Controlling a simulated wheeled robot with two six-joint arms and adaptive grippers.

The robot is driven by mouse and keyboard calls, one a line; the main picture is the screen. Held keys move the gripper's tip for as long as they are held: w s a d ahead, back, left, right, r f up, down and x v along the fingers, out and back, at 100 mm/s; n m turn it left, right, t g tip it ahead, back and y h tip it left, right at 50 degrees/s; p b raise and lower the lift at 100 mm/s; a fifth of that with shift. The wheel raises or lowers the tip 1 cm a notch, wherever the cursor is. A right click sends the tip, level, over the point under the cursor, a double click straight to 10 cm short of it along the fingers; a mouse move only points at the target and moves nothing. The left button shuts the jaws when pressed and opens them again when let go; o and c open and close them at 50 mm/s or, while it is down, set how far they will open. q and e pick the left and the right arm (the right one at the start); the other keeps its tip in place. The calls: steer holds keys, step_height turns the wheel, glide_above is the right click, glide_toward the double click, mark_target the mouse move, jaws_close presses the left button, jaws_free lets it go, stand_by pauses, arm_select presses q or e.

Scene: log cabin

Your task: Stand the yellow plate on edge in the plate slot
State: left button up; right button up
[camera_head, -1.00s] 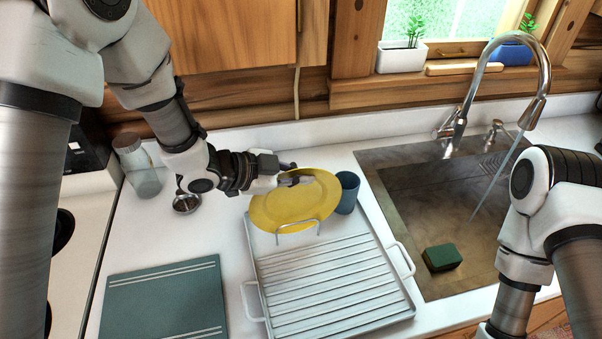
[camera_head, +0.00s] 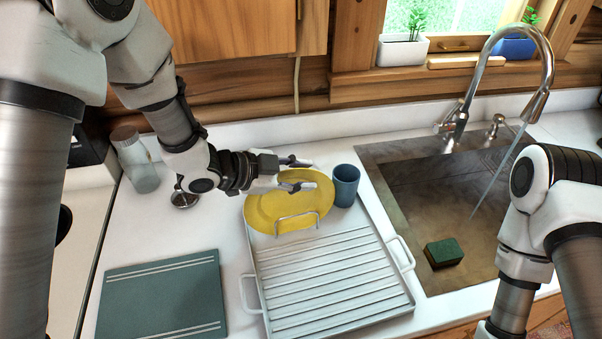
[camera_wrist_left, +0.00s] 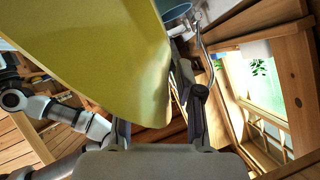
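The yellow plate (camera_head: 268,208) stands on edge, tilted, behind the wire plate slot (camera_head: 298,217) at the back of the white drying rack (camera_head: 330,290). Its lower edge is partly behind the wire. My left gripper (camera_head: 309,174) is at the plate's top edge with its two fingers spread apart. In the left wrist view the plate (camera_wrist_left: 100,60) fills the upper left, and the fingers (camera_wrist_left: 160,120) are apart. I cannot tell whether a finger still touches the plate. My right arm shows at the right, but its gripper is out of view.
A blue cup (camera_head: 345,186) stands close to the plate's right. The sink (camera_head: 440,210) with a green sponge (camera_head: 443,253) and the faucet (camera_head: 462,110) lie right. A teal board (camera_head: 163,297) lies front left. A glass jar (camera_head: 135,165) stands back left. The rack's ribbed front is empty.

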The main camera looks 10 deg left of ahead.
arm_select(q)
steer(key=v, duration=1.2)
stand_by(0.3)
